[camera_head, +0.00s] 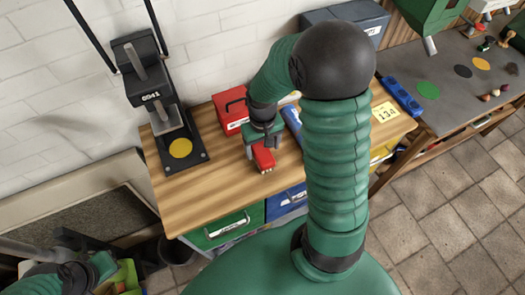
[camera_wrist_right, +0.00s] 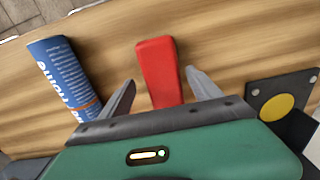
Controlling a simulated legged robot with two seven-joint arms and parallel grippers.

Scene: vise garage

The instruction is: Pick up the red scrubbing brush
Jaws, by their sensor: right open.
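The red scrubbing brush (camera_head: 263,158) lies on the wooden workbench (camera_head: 215,185) in the head view, below my right gripper (camera_head: 262,142). In the right wrist view the red brush (camera_wrist_right: 157,65) lies between the two spread fingers of my right gripper (camera_wrist_right: 161,76), with a gap visible on each side. The near part of the brush is hidden behind the gripper body. My left arm shows at the lower left of the head view; its fingers cannot be made out clearly.
A blue labelled can (camera_wrist_right: 62,75) lies left of the brush in the right wrist view. A red toolbox (camera_head: 230,110) stands behind the gripper. A black press with a yellow disc (camera_head: 181,148) stands at the bench's left end. Bare wood lies left of the brush.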

